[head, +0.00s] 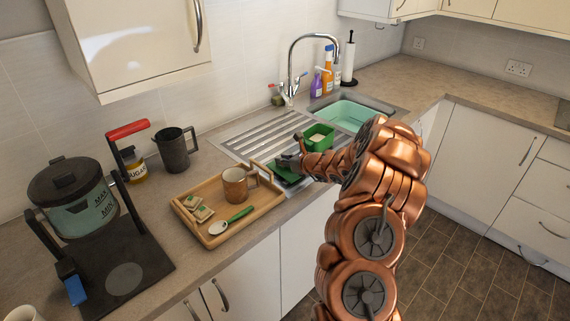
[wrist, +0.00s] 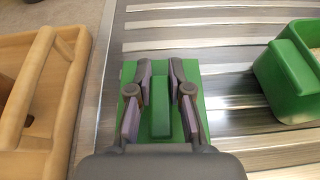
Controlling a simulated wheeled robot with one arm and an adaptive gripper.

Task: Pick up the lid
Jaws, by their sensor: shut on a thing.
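The lid (wrist: 160,119) is a flat green square with a raised bar handle, seen in the wrist view over the ribbed steel drainer. In the head view the lid (head: 287,176) shows as a dark green patch beside the tray, partly hidden by my gripper (head: 288,161). My gripper (wrist: 160,100) is shut on the lid, with a finger on each side of its handle. I cannot tell whether the lid is touching the drainer. A green open container (head: 318,136) stands on the drainer just beyond; it shows at the right of the wrist view (wrist: 290,80).
A wooden tray (head: 212,240) with a copper mug (head: 235,187), a spoon and small packets lies left of the lid. The drainer (head: 252,140) leads to a sink (head: 345,114) and tap (head: 291,70).

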